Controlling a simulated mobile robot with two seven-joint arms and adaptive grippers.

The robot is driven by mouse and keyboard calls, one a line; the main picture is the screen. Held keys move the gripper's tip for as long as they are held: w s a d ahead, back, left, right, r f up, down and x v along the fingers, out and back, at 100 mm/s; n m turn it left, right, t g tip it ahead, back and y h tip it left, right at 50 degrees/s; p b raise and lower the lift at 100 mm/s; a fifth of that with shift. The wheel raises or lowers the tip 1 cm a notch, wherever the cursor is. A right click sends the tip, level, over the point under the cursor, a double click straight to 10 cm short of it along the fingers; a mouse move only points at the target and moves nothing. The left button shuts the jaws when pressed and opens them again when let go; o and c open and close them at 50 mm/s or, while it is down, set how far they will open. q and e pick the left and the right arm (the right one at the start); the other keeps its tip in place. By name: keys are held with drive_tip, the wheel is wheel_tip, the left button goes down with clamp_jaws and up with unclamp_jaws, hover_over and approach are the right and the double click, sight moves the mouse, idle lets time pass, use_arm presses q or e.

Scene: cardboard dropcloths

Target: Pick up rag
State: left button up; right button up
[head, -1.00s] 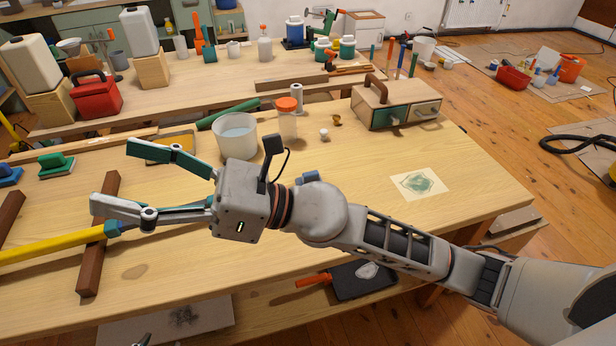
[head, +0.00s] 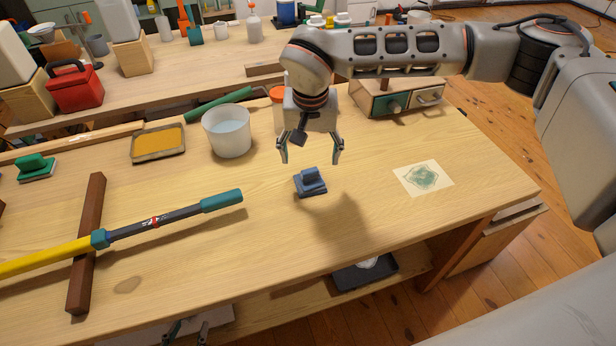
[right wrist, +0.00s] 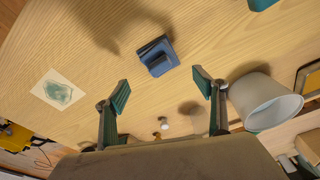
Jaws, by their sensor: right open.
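I cannot make out a clear rag. A flat pale sheet with a green stain (head: 424,178) lies on the right of the bench; it also shows in the right wrist view (right wrist: 58,90). A small blue block with a grip (head: 310,182) lies on the bench, also in the right wrist view (right wrist: 157,56). My right gripper (head: 309,158) is open and empty above the bench, just behind the blue block and left of the sheet; its fingers show in the right wrist view (right wrist: 161,88). My left gripper (head: 187,328) shows only its fingertips at the bottom edge, apart and empty.
A white bucket (head: 227,132) and an orange-lidded jar (head: 279,108) stand behind my right gripper. A drawer box (head: 398,98) is at the back right. A yellow-handled pole (head: 130,231) rests across a brown bar (head: 87,245). A black tray (head: 350,277) is on the lower shelf.

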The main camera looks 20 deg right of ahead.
sight(310, 171)
drive_tip(key=f, duration=0.7)
drive_tip(key=shift+w+d+f, duration=0.15)
drive_tip(key=shift+w+f, duration=0.15)
drive_tip(key=shift+w, duration=0.1)
drive_tip(key=c, duration=1.4)
drive_tip(key=shift+o, duration=0.2)
wheel_tip(310, 171, up, 20)
drive_tip(key=shift+p, duration=0.3)
